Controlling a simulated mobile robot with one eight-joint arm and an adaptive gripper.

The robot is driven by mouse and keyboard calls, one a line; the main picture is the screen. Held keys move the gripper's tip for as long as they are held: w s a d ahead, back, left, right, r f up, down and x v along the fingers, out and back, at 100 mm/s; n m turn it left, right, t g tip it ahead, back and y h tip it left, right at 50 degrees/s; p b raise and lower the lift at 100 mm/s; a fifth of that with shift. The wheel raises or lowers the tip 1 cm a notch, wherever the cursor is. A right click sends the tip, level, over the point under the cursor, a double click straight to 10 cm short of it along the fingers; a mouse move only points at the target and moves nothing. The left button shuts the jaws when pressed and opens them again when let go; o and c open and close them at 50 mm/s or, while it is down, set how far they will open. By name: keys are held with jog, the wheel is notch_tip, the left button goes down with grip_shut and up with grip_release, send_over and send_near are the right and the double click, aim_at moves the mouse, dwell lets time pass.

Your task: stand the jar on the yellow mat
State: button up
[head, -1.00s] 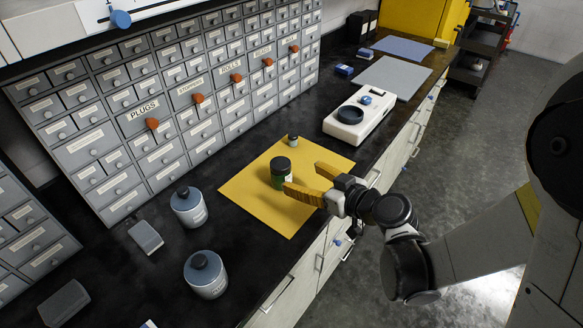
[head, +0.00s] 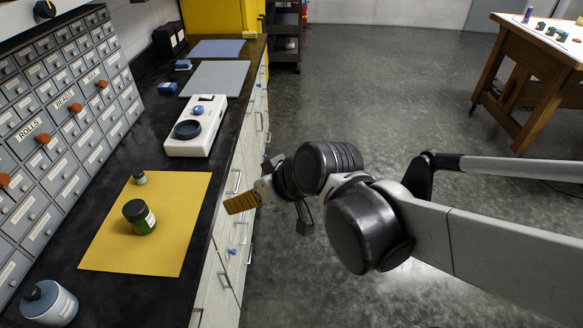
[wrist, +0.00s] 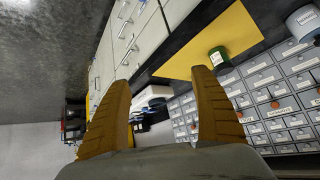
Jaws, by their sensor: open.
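My gripper (head: 238,204) is out past the counter's front edge, to the right of the mat and apart from the jar. Its yellow fingers are open and empty in the wrist view (wrist: 161,82). The wrist view shows the green jar (wrist: 218,57) and the mat (wrist: 225,38) beyond the right finger.
A white device with a dark round pan (head: 197,128) stands on the counter beyond the mat. A grey-blue mat (head: 217,78) lies farther back. A grey-blue jar (head: 49,303) stands at the near left. Drawer cabinets (head: 60,110) line the counter's left side. Open floor lies to the right.

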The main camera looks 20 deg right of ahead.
jog(key=s+d+r+m+h, duration=0.1)
jog(key=s+d+m+h, duration=0.3)
jog(key=s+d, duration=0.4)
jog(key=shift+d+r+g, duration=0.2)
jog(key=shift+d+g, duration=0.1)
jog(key=shift+d, duration=0.95)
